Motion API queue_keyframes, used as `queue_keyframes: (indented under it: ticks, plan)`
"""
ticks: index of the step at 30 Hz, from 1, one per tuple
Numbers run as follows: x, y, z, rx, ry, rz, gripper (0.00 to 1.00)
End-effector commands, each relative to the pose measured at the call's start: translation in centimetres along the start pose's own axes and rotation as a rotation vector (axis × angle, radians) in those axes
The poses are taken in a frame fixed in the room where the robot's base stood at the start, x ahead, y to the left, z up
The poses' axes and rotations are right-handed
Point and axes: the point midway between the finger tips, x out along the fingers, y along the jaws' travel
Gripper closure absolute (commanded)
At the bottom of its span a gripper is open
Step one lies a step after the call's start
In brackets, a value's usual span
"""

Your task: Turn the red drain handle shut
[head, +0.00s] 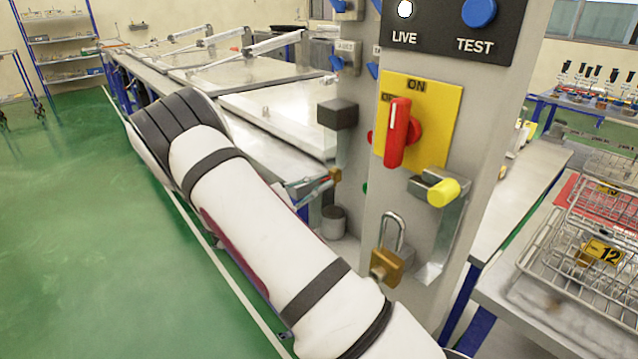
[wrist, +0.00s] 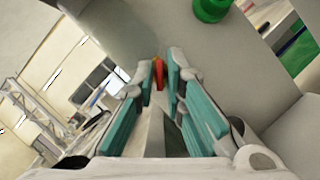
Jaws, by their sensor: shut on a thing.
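The red drain handle (wrist: 159,74) shows as a small red piece with an orange-yellow part beside it, far forward in the wrist view. My gripper (wrist: 159,80) has teal-padded fingers, which close on this red piece at their tips. The fingers hide most of the handle, so its exact angle cannot be told.
A grey column (head: 350,200) carries a red rotary switch (head: 398,135) on a yellow plate, a yellow-tipped part (head: 443,192) and a brass padlock (head: 387,266). A green round part (wrist: 210,8) is near the fingers. Wire racks (head: 590,250) stand right; green floor is open left.

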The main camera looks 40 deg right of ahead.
Motion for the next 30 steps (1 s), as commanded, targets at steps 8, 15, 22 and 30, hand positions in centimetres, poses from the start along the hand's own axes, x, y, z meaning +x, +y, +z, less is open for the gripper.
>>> queue_keyframes:
  ticks: [8,15,22,30]
  plan:
    - [0.0,-0.07,0.07,-0.075,-0.001,0.033,1.0]
    - [-0.02,-0.16,0.14,-0.241,-0.001,0.102,1.0]
    - [0.0,-0.25,0.24,-0.443,-0.001,0.187,1.0]
    - [0.06,-0.38,0.35,-0.681,0.0,0.283,1.0]
